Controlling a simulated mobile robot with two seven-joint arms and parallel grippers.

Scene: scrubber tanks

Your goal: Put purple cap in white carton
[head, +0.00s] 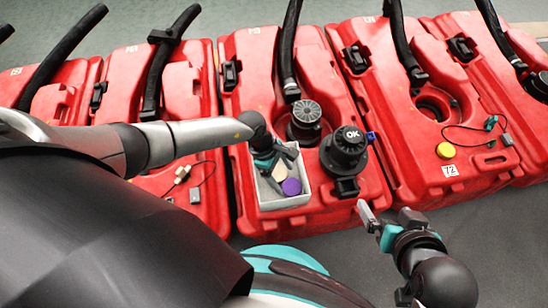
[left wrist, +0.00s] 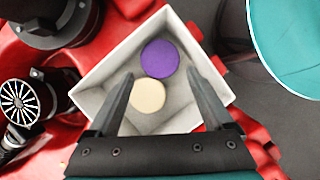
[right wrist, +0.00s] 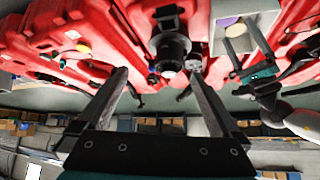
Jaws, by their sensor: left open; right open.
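The purple cap (head: 291,187) lies inside the white carton (head: 285,204), which stands on a red tank. In the left wrist view the purple cap (left wrist: 160,58) lies flat beside a cream cap (left wrist: 148,95) in the carton (left wrist: 100,73). My left gripper (head: 278,157) is over the carton's far side with its fingers apart. In the left wrist view its fingertips (left wrist: 157,75) flank the caps without holding either one. My right gripper (head: 365,215) is open and empty, in front of the tanks to the right of the carton.
Red scrubber tanks (head: 364,105) stand in a row with black hoses. A black OK-marked part (head: 346,150) and a grey ribbed cap (head: 306,112) are close to the carton. A yellow cap (head: 446,150) lies on the tank at right. Grey floor shows in front.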

